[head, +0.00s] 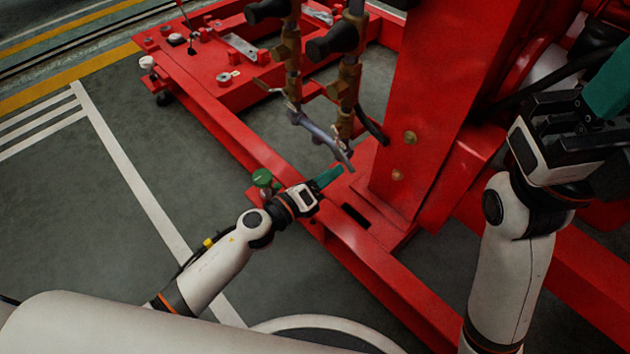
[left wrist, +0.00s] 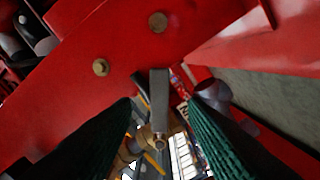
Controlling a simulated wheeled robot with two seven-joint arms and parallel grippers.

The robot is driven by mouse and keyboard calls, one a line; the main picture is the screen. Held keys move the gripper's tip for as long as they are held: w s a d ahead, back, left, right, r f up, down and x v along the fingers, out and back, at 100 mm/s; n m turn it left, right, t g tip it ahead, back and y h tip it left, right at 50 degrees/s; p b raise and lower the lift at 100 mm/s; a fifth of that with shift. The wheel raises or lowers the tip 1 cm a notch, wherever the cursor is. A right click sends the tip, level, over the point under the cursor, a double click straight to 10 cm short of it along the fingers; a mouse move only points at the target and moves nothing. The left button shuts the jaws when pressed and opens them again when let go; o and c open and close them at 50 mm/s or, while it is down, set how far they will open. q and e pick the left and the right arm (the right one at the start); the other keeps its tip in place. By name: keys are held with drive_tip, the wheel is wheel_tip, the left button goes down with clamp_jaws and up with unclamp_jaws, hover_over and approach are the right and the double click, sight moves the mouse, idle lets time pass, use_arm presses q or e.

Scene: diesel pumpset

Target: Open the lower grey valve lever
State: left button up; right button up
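The grey valve lever (head: 322,135) is a slim bar slanting down to the right from the brass valves on the vertical pipes. In the left wrist view the lever (left wrist: 159,100) stands upright near the middle, with a brass nut at its lower end. My left gripper (head: 329,176) is just below the lever's free end in the head view. Its two green fingers (left wrist: 155,125) are apart, with the lever showing between them; I cannot tell whether either touches it. My right gripper (head: 590,100) is at the far right, away from the lever, its fingertips partly out of frame.
The red pump frame (head: 240,145) runs diagonally below the pipes, and a red upright (head: 430,100) stands right of the lever. A green-capped part (head: 263,178) sits beside my left wrist. Black knobs (head: 335,40) are above the lever. Grey floor (head: 150,140) is open at left.

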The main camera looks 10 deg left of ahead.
use_arm(q)
drive_tip(key=shift+v, duration=2.15)
